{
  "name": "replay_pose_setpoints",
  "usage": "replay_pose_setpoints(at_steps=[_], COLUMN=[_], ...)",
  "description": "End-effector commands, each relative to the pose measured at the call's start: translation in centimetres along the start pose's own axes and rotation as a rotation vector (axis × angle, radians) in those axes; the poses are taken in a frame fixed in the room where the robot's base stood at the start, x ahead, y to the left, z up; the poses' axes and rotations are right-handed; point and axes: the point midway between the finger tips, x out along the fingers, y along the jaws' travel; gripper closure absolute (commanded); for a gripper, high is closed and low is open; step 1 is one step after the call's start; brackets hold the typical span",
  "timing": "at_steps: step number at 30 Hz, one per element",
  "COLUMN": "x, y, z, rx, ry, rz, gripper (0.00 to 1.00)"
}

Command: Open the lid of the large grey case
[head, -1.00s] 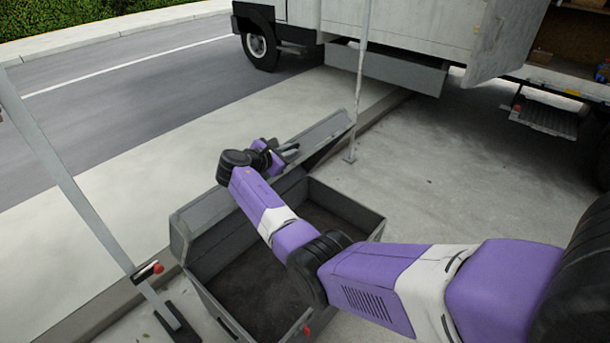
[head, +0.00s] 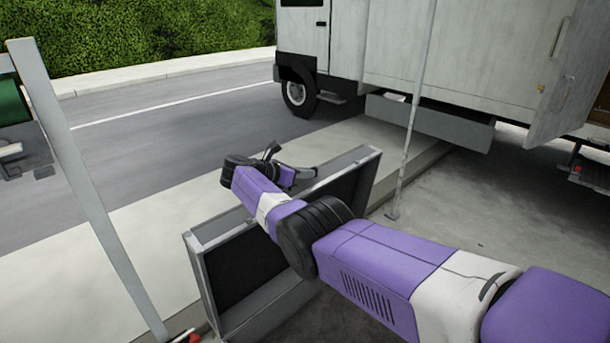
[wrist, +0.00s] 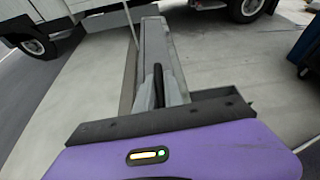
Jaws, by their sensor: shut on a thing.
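The large grey case shows in the head view with its lid (head: 367,178) raised steeply and the lid's dark inside facing me. The lower body of the case is mostly out of the picture or hidden by my purple arm. My gripper (head: 290,172) is at the lid's upper edge, on its far side. In the wrist view, my gripper (wrist: 158,92) is shut at a dark handle-like part on the long grey lid edge (wrist: 157,45). The exact contact is partly hidden.
A white truck (head: 460,50) is parked behind, with a grey box under its side. A thin pole (head: 415,110) stands right of the lid. A slanted grey post (head: 85,190) is at the left. Pavement beyond the lid is clear.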

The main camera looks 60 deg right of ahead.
Motion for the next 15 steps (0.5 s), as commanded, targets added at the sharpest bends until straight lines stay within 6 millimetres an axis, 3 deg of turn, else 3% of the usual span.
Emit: replay_pose_setpoints(at_steps=[12, 13, 15], x=[0.2, 0.21, 0.2], y=[-0.18, -0.19, -0.18], z=[-0.71, -0.72, -0.69], rx=[-0.011, -0.011, -0.01], ry=[0.009, 0.009, 0.009], rz=[-0.006, -0.006, -0.006], gripper=[1.0, 0.85, 0.78])
